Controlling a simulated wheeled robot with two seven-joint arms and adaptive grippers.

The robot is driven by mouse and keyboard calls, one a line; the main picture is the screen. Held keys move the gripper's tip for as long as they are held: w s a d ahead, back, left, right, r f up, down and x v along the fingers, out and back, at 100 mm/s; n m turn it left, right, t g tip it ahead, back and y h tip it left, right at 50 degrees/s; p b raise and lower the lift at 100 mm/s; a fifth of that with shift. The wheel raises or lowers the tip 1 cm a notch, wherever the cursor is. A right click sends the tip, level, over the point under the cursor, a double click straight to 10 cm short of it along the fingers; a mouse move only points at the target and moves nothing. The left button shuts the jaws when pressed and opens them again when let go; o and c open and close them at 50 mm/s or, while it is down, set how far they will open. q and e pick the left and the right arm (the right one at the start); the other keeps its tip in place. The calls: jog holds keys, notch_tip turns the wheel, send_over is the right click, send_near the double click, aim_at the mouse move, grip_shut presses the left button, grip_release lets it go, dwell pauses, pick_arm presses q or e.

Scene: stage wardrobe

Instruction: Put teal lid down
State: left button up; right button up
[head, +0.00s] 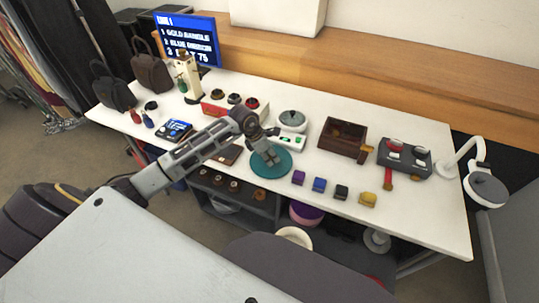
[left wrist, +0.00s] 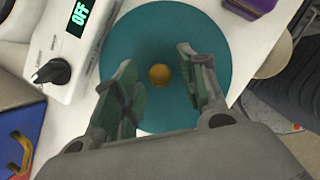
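The teal lid (head: 284,171) is a round disc near the front edge of the white table, and it seems to lie flat. It fills the middle of the left wrist view (left wrist: 205,30), with a small gold knob (left wrist: 160,75) at its centre. My left gripper (head: 269,157) is right above the lid, pointing down. In the left wrist view its two fingers (left wrist: 156,60) are spread apart on either side of the knob, with space between them and nothing held. The fingers hide part of the lid. My right gripper is not in view.
A white scale-like device (head: 291,139) stands behind the lid, and a brown wooden box (head: 343,138) is to its right. Small purple (head: 298,178), blue, black and yellow blocks line the front edge. A lamp (head: 484,188) is at the right end.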

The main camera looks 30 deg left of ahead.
pick_arm(q)
jog(key=shift+s+a+r, duration=0.1)
jog(key=shift+a+r, duration=0.1)
jog(key=shift+r, duration=0.45)
jog(key=v, duration=1.1)
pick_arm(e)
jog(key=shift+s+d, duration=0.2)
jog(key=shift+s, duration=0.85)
pick_arm(q)
jog(key=shift+d, duration=0.1)
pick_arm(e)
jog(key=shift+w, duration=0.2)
